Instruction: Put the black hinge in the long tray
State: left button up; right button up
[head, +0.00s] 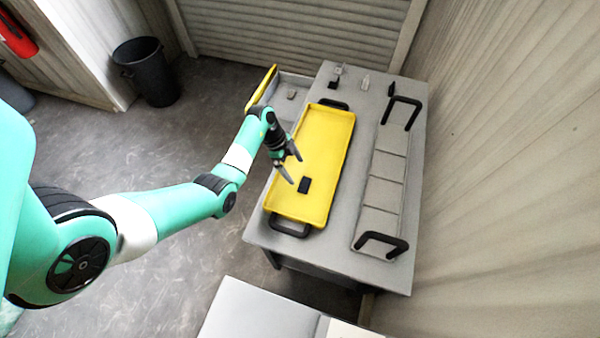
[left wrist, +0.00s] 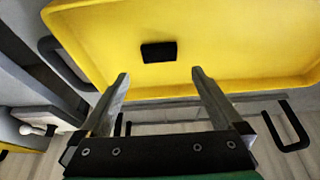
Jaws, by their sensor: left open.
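The black hinge (head: 304,185) is a small dark block on the floor of the long yellow tray (head: 340,135), towards its near end. It also shows in the left wrist view (left wrist: 158,52), just beyond the fingertips and clear of the tray walls. My left gripper (head: 294,170) is open over the yellow tray, beside the hinge. In the left wrist view its two fingers (left wrist: 161,74) are spread with nothing between them, apart from the hinge. My right gripper is not in view.
A grey divided tray (head: 359,232) with black handles lies on the grey table (head: 268,240), right of the yellow tray. An open drawer (head: 293,80) with a yellow front holds a small object. Several small items stand at the table's far end. A black bin (head: 146,75) stands on the floor.

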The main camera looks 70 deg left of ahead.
pick_arm(q)
jog(key=v, duration=0.4)
jog(key=shift+r+p, duration=0.1)
jog(key=shift+p, duration=0.3)
